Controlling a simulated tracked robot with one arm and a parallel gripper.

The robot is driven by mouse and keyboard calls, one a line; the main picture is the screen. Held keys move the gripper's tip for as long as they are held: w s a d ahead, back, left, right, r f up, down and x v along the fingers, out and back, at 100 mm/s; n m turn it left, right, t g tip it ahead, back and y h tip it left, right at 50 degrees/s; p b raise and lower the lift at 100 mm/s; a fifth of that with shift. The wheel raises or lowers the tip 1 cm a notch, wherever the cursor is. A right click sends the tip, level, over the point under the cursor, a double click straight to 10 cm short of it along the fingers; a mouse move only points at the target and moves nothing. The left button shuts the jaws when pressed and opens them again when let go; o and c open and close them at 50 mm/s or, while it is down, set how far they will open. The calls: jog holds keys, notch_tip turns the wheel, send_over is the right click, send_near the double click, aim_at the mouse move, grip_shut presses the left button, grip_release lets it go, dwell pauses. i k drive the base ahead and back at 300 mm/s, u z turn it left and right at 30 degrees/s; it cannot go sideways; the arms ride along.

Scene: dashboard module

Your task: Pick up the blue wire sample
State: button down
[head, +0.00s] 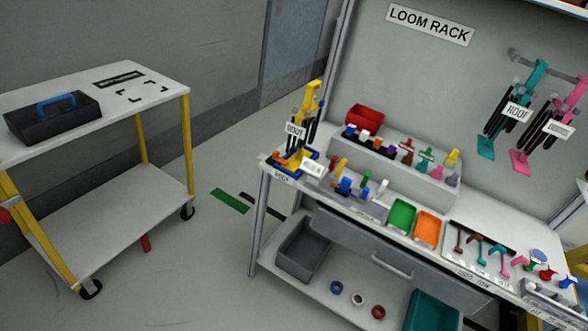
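The workbench (283,185) under the "LOOM RACK" sign holds several small coloured pieces. A blue piece (345,185) stands in a grey tray at the front left of the bench, near red, yellow, green and white pieces. Another small blue piece (349,131) is on the raised shelf behind. A further blue piece (567,282) is at the far right end of the bench. All are small, and I cannot tell which one is the blue wire sample. My gripper is not in view.
A cart (100,225) with a dark toolbox (52,117) stands at left. Green (401,214) and orange (428,229) trays sit mid-bench. Coloured looms (515,110) hang on the back panel.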

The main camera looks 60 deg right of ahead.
aim_at(345, 183)
jog(key=u, duration=0.05)
jog(key=k, duration=1.4)
jog(key=z, duration=1.25)
jog(key=i, duration=2.25)
jog(key=u, duration=0.35)
